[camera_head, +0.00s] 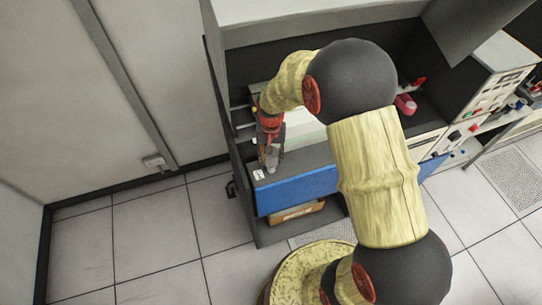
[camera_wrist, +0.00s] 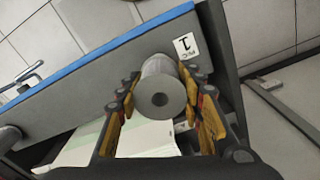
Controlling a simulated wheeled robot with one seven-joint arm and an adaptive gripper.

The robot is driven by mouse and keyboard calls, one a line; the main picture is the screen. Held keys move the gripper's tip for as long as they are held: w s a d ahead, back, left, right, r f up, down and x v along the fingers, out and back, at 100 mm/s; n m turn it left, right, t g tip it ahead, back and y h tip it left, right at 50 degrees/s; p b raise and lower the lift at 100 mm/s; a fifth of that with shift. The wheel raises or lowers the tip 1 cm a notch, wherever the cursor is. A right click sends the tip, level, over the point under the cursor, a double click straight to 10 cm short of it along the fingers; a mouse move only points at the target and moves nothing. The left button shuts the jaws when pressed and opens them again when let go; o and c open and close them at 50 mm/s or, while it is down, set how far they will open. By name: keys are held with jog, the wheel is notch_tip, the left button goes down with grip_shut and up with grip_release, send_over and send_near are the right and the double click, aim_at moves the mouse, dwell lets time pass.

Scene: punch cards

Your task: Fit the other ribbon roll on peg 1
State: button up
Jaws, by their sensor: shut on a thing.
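A grey ribbon roll (camera_wrist: 176,103) with a dark hole in its end sits between the two fingers of my gripper (camera_wrist: 160,82) in the wrist view. My gripper is shut on the roll.
A blue strip (camera_head: 305,188) runs along the front of the ledge. A white and pale green sheet or stack (camera_wrist: 120,140) lies below the roll in the wrist view. A dark rounded part (camera_wrist: 9,136) is at the left.

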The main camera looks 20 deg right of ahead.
aim_at(271, 163)
jog(key=shift+f+b, duration=1.4)
jog(key=shift+f, duration=0.85)
dwell(1.1)
jog(key=o, duration=1.2)
jog(key=shift+o, duration=0.5)
notch_tip(271, 163, up, 12)
jog(key=shift+r, duration=0.1)
